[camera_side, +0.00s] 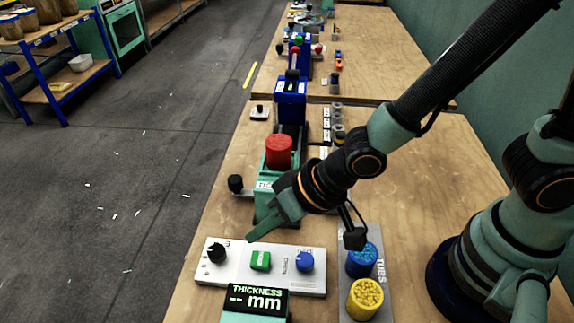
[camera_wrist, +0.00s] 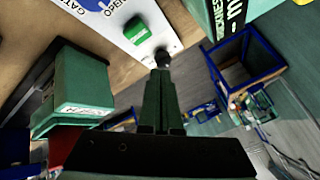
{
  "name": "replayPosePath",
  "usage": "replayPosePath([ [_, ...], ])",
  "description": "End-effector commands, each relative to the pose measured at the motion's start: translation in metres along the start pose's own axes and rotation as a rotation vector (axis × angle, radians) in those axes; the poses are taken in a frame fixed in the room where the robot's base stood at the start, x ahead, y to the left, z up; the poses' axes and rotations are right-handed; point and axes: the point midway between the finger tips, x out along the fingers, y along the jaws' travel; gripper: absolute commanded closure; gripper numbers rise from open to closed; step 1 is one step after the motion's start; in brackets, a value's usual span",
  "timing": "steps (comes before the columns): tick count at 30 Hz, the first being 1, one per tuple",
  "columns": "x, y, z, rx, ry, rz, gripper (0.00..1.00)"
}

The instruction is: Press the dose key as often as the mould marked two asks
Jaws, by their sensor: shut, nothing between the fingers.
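My gripper (camera_side: 252,238) is shut and empty, its fingertips low near the back edge of a white panel (camera_side: 236,275). The panel carries a black knob (camera_side: 216,252), a green key (camera_side: 261,260) and a blue knob (camera_side: 305,262). In the wrist view my gripper (camera_wrist: 162,72) appears beside the black knob (camera_wrist: 162,57), with the green key (camera_wrist: 138,32) beyond; contact cannot be told. Behind the gripper, a red cylinder (camera_side: 278,151) tops a green press (camera_side: 266,185), whose label, starting "DO", is partly hidden by my arm. No mould marked two can be made out.
A thickness display (camera_side: 258,299) stands in front of the panel. A grey tubs tray (camera_side: 380,240) holds blue (camera_side: 361,262) and yellow (camera_side: 365,298) tubs at right. A blue press (camera_side: 291,100) and small labelled pieces (camera_side: 337,120) stand farther back. Bench space lies right of the pieces.

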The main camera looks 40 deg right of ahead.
Motion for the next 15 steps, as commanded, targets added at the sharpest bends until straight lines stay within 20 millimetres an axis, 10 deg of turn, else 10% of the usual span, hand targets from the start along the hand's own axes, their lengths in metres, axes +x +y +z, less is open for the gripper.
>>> replayPosePath([
  [15, -0.031, -0.013, -0.020, 0.000, 0.005, 0.001, 1.00],
])
